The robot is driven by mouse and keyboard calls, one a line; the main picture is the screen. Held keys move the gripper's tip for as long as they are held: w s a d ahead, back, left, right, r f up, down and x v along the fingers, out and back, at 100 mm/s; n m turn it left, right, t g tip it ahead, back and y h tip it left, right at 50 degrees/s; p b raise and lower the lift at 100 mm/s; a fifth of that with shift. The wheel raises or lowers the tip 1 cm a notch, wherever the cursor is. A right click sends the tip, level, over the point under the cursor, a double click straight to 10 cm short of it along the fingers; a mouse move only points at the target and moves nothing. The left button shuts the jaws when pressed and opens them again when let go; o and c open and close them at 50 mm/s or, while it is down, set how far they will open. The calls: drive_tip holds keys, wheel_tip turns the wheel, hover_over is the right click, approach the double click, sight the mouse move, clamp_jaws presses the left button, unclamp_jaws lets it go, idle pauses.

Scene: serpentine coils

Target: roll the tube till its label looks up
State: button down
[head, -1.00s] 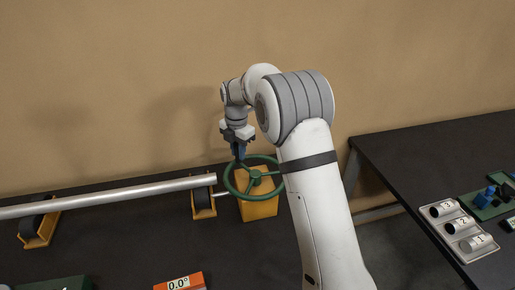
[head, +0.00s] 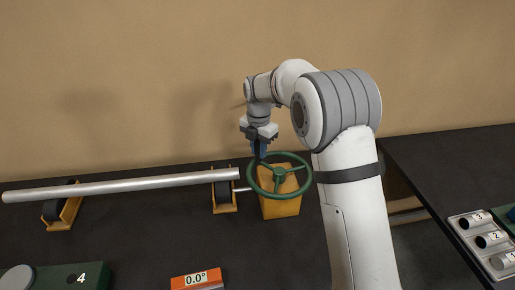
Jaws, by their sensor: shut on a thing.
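A long silver tube (head: 120,187) lies across two roller stands (head: 62,207) on the left. No label shows on the side of it that I see. A green handwheel (head: 279,171) stands on a yellow block (head: 281,205) at the tube's right end, with a thin shaft running from it to the right roller stand (head: 224,192). My gripper (head: 260,154) points down at the far left part of the wheel's rim and is shut on it. The fingertips are small in view and partly hide the rim there.
An orange display (head: 196,280) reading 0.0° sits at the front. A second table on the right holds a grey tray (head: 468,222) of numbered cylinders. The dark tabletop between tube and display is clear.

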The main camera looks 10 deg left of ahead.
drive_tip(key=c, duration=1.3)
unclamp_jaws()
drive_tip(key=shift+r, duration=0.1)
wheel_tip(320, 180, up, 8)
drive_tip(key=shift+f+b, duration=0.2)
drive_tip(key=shift+b, duration=0.4)
drive_tip(key=s+d+r+m+t, duration=0.1)
drive_tip(key=s+d+r+m, duration=0.2)
drive_tip(key=s+d+m, duration=0.4)
drive_tip(key=s+d+r+m+t, duration=0.1)
drive_tip(key=s+d+r+m, duration=0.35)
drive_tip(key=d+m, duration=0.3)
drive_tip(key=s+d+f+m, duration=0.2)
drive_tip(key=s+d+m, duration=0.1)
drive_tip(key=s+m, duration=0.2)
drive_tip(key=s+d+f+m+t, duration=0.1)
drive_tip(key=s+d+m, duration=0.3)
drive_tip(key=s, duration=0.4)
drive_tip(key=s+d+f+m, duration=0.3)
drive_tip(key=s+d+m, duration=0.1)
drive_tip(key=s+m, duration=0.2)
drive_tip(key=shift+s+f+m, duration=0.1)
drive_tip(key=shift+s+m, duration=0.25)
drive_tip(key=shift+s, duration=0.25)
